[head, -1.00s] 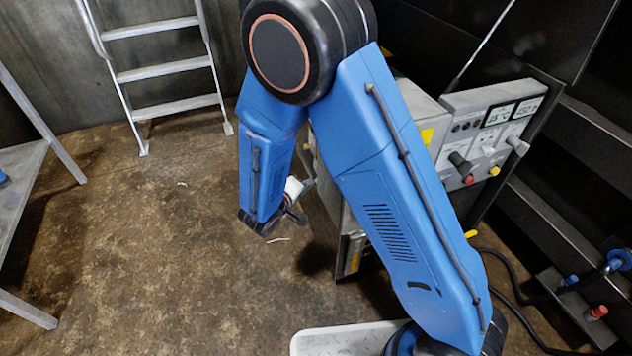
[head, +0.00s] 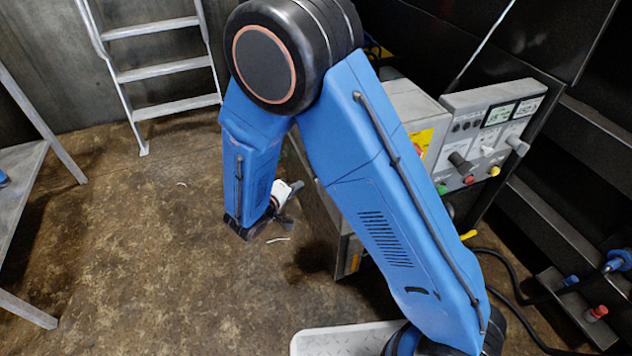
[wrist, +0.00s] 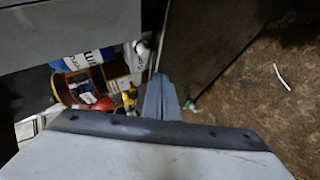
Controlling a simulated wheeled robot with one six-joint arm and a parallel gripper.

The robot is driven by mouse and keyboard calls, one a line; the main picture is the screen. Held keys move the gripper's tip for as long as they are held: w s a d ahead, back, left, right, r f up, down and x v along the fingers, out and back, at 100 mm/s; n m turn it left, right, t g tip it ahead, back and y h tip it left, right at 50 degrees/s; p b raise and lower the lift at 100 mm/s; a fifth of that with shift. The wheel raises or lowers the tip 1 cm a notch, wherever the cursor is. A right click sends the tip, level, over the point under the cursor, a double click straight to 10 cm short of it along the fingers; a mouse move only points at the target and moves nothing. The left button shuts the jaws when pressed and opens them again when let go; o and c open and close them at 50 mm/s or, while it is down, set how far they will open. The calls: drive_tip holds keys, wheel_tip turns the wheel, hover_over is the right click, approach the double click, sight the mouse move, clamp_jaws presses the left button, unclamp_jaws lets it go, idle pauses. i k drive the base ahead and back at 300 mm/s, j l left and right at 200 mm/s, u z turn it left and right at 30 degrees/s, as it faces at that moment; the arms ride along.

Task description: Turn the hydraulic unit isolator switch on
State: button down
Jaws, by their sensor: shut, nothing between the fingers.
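The grey hydraulic unit cabinet (head: 405,105) stands right of centre in the head view, partly hidden behind my blue arm. Its front panel (head: 490,130) carries displays, a dark knob (head: 460,163), a grey knob (head: 517,145), and red, yellow and green buttons. I cannot tell which part is the isolator switch; it may be hidden by my arm. My gripper (wrist: 162,95) is shut and empty in the wrist view. In the head view it is mostly hidden beyond my forearm, low on the cabinet's left side.
A ladder (head: 160,65) leans at the back left, and a metal table (head: 20,165) stands at the left edge. Black cables (head: 505,265) run at the right. In the wrist view, cluttered items (wrist: 100,80) lie beneath a grey surface (wrist: 70,25). The brown floor (head: 130,240) is mostly clear.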

sight(420, 152)
drive_tip(key=k+j, duration=0.85)
